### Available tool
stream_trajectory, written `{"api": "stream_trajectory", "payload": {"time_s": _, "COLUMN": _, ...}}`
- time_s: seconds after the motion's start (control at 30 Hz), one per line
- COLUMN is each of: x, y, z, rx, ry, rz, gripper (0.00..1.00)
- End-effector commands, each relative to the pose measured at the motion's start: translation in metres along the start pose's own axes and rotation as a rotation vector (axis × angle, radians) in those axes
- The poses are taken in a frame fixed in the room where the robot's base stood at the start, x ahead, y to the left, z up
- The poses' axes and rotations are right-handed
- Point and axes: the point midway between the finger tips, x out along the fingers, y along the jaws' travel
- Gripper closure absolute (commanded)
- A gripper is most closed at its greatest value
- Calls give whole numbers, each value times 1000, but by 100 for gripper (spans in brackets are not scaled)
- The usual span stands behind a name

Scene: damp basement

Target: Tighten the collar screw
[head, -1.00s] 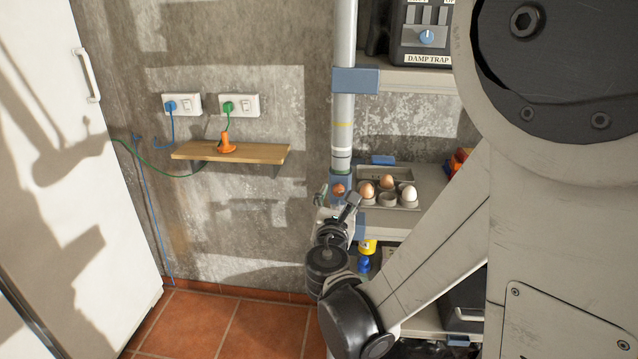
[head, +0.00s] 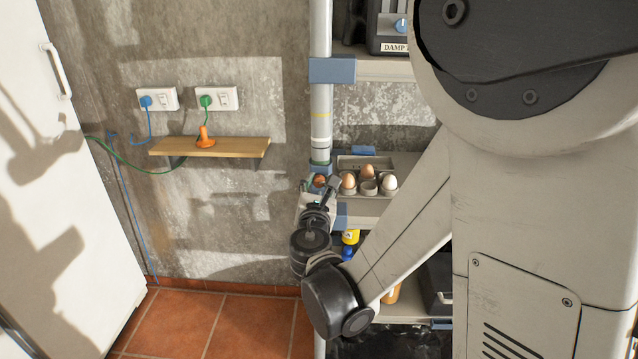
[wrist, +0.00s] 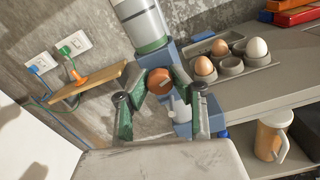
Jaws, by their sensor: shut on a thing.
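An egg tray (wrist: 265,60) with several eggs stands on the shelf (wrist: 260,92) close to the right. A mug (wrist: 268,136) stands lower right. A wooden wall shelf (head: 235,147) with an orange object (head: 204,139) is at left, below two sockets. Tiled floor is clear at lower left.

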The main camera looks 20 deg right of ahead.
Motion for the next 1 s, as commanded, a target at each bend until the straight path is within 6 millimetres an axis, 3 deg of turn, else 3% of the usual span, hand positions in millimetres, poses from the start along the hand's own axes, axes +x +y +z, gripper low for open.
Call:
{"api": "stream_trajectory", "payload": {"time_s": 0.27, "x": 0, "y": 0, "z": -1, "rx": 70, "ry": 0, "rz": 0, "gripper": 100}}
{"api": "stream_trajectory", "payload": {"time_s": 1.0, "x": 0, "y": 0, "z": -1, "rx": 577, "ry": 0, "rz": 0, "gripper": 100}}
